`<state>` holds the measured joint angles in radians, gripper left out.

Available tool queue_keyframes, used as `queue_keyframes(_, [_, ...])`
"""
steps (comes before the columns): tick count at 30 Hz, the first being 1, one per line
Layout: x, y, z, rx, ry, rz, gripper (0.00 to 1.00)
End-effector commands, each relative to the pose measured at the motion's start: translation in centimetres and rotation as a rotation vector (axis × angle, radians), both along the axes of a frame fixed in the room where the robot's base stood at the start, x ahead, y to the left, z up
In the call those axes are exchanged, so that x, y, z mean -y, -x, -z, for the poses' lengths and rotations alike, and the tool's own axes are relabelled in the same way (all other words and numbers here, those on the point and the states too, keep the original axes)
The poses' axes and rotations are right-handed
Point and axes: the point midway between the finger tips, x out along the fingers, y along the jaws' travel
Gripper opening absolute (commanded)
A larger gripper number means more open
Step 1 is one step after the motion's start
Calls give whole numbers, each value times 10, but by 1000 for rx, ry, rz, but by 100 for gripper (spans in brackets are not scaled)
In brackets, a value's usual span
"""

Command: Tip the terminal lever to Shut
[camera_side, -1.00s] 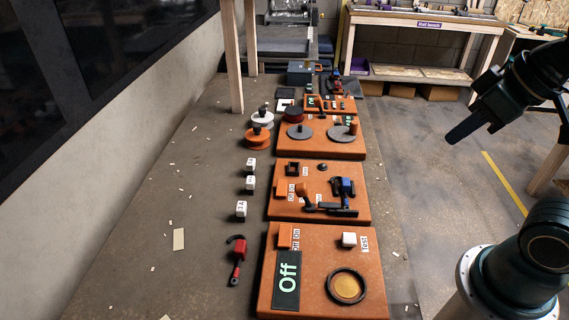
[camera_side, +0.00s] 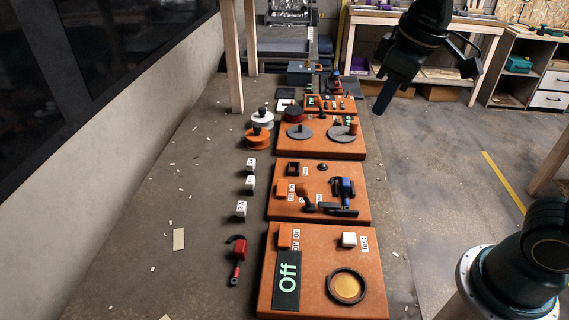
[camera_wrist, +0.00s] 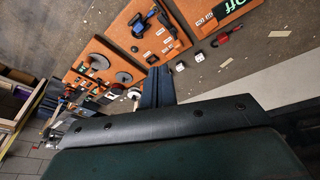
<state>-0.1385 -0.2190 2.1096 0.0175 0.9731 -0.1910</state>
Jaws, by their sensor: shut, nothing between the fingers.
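I cannot tell for certain which lever is the terminal lever, and no "Shut" label can be read. The second orange board (camera_side: 284,212) carries a lever with an orange knob (camera_side: 304,190) and a blue-handled lever device (camera_side: 345,187). This device also shows in the wrist view (camera_wrist: 140,25). A farther small orange board (camera_side: 318,111) has a small dark lever (camera_side: 321,99) and small display labels. My gripper (camera_side: 379,112) is shut and empty, held in the air right of the far boards. In the wrist view its closed fingers (camera_wrist: 156,72) point toward the boards.
The nearest board (camera_side: 320,245) has an "Off" display (camera_side: 287,281). Another board (camera_side: 320,150) holds grey discs. White cubes (camera_side: 241,208), a red-handled tool (camera_side: 238,260) and stacked discs (camera_side: 257,138) lie on the left. The left bench (camera_side: 150,230) is mostly clear.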

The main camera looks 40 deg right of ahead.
Motion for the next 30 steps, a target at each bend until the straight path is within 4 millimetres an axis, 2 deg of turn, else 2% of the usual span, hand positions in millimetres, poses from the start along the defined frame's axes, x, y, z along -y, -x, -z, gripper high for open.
queue_keyframes(14, [-37, -69, 28, -109, 43, -161, 0])
queue_keyframes(30, [-87, -134, 88, -229, 90, -344, 0])
